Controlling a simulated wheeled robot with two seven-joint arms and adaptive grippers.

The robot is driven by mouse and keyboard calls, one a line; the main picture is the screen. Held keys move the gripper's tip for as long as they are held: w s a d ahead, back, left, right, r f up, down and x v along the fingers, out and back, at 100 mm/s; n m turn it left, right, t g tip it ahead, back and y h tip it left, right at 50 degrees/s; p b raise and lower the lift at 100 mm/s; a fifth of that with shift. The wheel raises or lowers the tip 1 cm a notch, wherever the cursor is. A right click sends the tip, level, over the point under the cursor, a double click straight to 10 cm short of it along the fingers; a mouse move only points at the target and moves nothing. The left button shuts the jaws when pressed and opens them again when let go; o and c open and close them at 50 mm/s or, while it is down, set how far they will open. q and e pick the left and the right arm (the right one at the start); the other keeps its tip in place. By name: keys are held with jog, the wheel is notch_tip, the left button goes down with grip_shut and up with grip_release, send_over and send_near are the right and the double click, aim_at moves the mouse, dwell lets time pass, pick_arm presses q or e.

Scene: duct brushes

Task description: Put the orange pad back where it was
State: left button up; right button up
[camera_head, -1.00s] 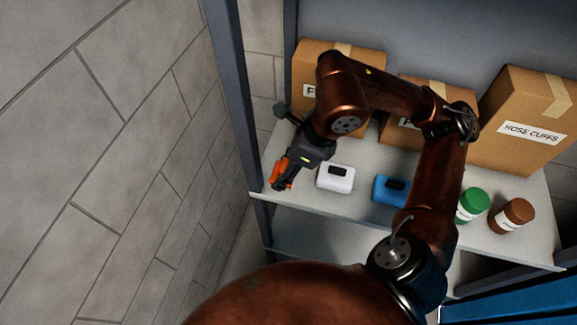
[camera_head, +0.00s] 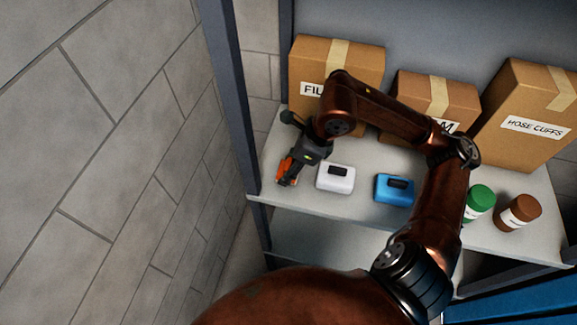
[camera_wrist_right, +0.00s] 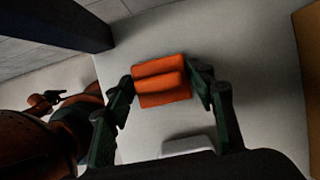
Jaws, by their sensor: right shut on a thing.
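The orange pad (camera_head: 285,168) is at the left end of the upper shelf, left of the white pad (camera_head: 335,179). My right gripper (camera_head: 288,175) is shut on it, and the gripper's fingers partly cover the pad in the head view. In the right wrist view the orange pad (camera_wrist_right: 161,81) sits between the two fingers of my right gripper (camera_wrist_right: 160,88), over the pale shelf surface. I cannot tell whether the pad touches the shelf. My left gripper is not in view.
A blue pad (camera_head: 394,190), a green-lidded jar (camera_head: 480,198) and a brown jar (camera_head: 519,213) stand along the shelf (camera_head: 440,222). Cardboard boxes stand behind, one a hose cuffs box (camera_head: 530,110). A grey shelf post (camera_head: 236,100) is close at the left.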

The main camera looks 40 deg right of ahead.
jog(key=o, duration=0.8)
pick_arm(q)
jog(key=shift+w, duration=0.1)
pick_arm(e)
jog(key=shift+o, duration=1.1)
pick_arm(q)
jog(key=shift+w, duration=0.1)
pick_arm(e)
jog(key=shift+r, duration=0.1)
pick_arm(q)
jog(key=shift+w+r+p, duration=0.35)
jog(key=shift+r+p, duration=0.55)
pick_arm(e)
jog(key=v, duration=1.2)
